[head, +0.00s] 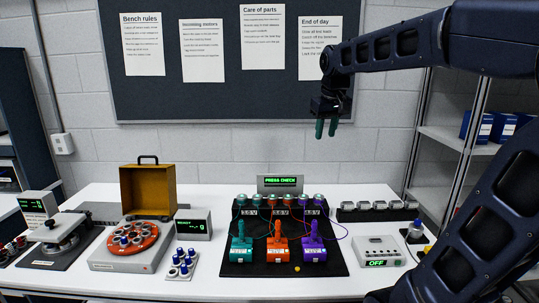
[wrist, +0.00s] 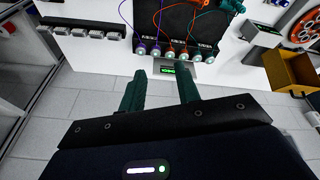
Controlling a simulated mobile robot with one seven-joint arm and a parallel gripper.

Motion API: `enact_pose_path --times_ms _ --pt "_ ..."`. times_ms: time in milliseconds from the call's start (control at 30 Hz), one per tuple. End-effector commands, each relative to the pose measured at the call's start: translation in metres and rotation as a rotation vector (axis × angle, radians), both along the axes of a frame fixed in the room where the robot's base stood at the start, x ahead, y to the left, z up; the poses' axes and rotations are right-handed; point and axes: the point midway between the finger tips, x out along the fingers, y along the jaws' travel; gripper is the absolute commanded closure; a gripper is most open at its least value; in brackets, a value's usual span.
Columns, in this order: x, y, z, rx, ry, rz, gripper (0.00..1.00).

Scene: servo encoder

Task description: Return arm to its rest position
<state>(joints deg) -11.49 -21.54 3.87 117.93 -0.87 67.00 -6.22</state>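My gripper (head: 326,127) hangs in the air above the back right of the white bench in the head view, its teal fingers pointing down. The wrist view shows the two fingers (wrist: 162,92) spread apart with nothing between them. My dark arm reaches in from the right side of the head view, bent above the bench, and touches nothing that I can see.
A black mat (head: 237,266) holds teal, orange and purple devices with wires. Behind it stands a display reading "PRESS CHECK" (head: 280,181). A tan box (head: 147,190) and red turntable (head: 131,239) are left. A shelf (head: 455,137) stands right. Air around my gripper is clear.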

Motion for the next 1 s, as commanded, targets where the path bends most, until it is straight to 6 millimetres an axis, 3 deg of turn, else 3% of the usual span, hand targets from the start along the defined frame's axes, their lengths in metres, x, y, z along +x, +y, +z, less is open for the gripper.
enact_pose_path --times_ms 200,500,700,1000 --pt "-0.056 -0.052 -0.044 0.030 -0.038 -0.139 0.67" --pt "-0.125 -0.098 -0.110 0.073 -0.086 -0.306 0.67" --pt "-0.146 -0.108 -0.134 0.088 -0.102 -0.358 0.67" --pt "-0.149 -0.109 -0.137 0.090 -0.102 -0.365 0.67"
